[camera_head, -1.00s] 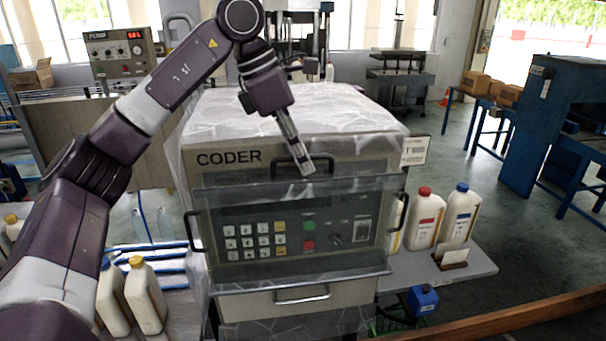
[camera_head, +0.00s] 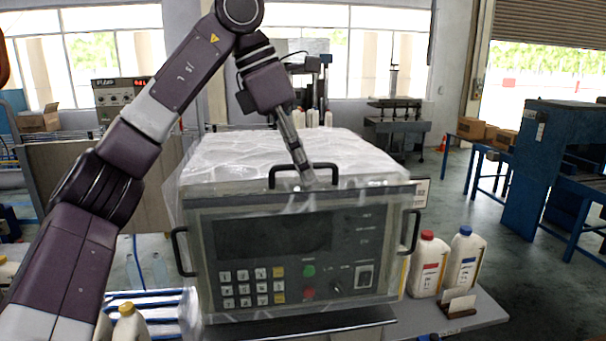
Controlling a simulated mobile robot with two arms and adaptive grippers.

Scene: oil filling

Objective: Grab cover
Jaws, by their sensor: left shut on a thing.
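The cover (camera_head: 345,200) is a grey-framed front panel on the plastic-wrapped coder machine (camera_head: 240,152). It has a dark handle on top and one at each side. A dark display, keypad and coloured buttons show within its outline; I cannot tell whether they are seen through it. My left gripper (camera_head: 306,178) comes down from above and is shut on the cover's top handle (camera_head: 274,178). The exact finger contact is small and partly hidden. The machine's CODER label and lower drawer are not visible now. My right gripper is not in view.
White jugs with red (camera_head: 428,262) and blue (camera_head: 464,258) caps stand right of the machine on a grey table (camera_head: 490,312), beside a small card holder (camera_head: 458,304). More jugs stand at lower left. A blue machine (camera_head: 545,140) is far right. Floor between is open.

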